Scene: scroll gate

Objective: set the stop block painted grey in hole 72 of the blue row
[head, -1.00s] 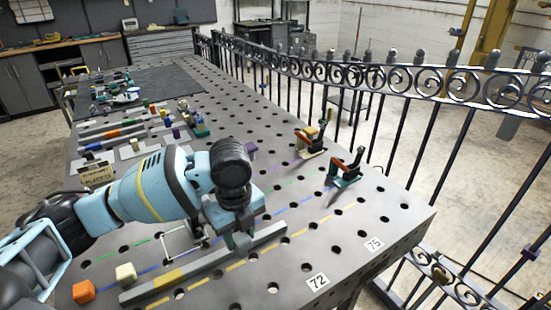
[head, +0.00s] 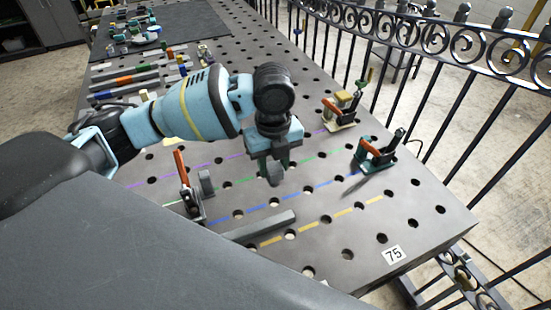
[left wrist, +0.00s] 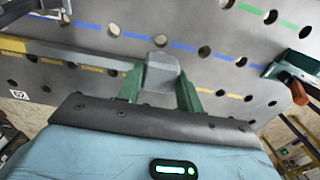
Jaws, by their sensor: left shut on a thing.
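My left gripper (head: 272,172) is shut on a small grey block (left wrist: 162,74), which sits between the green fingertips in the left wrist view. In the head view the block (head: 274,179) hangs low near the table top, behind the grey bar; whether it touches the table I cannot tell. The blue row (head: 305,200) is a dashed line with holes. A number label (left wrist: 18,95) shows there at the left, hard to read. My right gripper is not in view.
The perforated table (head: 440,232) carries a 75 label (head: 393,254) by its near edge. A grey bar (head: 258,226) lies along the rows. Toggle clamps stand at the left (head: 190,190) and right (head: 376,154). An iron fence (head: 440,110) runs beyond the table.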

